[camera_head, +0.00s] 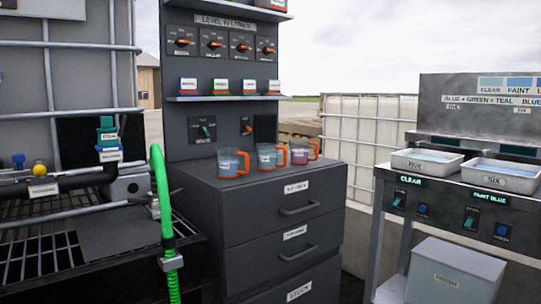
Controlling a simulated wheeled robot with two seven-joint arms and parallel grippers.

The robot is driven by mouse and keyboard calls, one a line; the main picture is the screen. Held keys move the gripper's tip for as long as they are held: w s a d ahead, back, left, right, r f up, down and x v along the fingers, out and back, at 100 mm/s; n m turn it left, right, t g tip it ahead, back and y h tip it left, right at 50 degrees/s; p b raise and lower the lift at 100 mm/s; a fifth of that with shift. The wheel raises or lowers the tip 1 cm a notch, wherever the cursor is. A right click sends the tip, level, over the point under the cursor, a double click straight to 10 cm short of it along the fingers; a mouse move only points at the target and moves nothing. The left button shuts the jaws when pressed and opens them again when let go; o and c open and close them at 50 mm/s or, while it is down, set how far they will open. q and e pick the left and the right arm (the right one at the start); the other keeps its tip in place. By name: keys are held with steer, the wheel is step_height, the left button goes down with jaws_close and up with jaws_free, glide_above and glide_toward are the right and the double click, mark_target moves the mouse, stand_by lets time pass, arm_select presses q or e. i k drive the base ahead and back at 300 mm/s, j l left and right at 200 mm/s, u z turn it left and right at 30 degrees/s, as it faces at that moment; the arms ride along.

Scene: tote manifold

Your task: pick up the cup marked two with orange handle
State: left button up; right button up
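Three clear cups with orange handles stand upright in a row on top of a dark grey drawer cabinet (205,178). The left cup (228,163) and the middle cup (266,157) hold bluish contents. The right cup (299,153) looks purplish. Each handle points to the right. The cups stand close together, and the marks on them are too small to read, so I cannot tell which is marked two. Neither of my grippers is in view.
A panel with knobs and a small shelf (230,98) rises behind the cups. A green hose (162,195) and pipework stand to the left. The cabinet top before the cups is clear.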

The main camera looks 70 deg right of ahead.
mark_target(266, 153)
steer(key=z, duration=2.35)
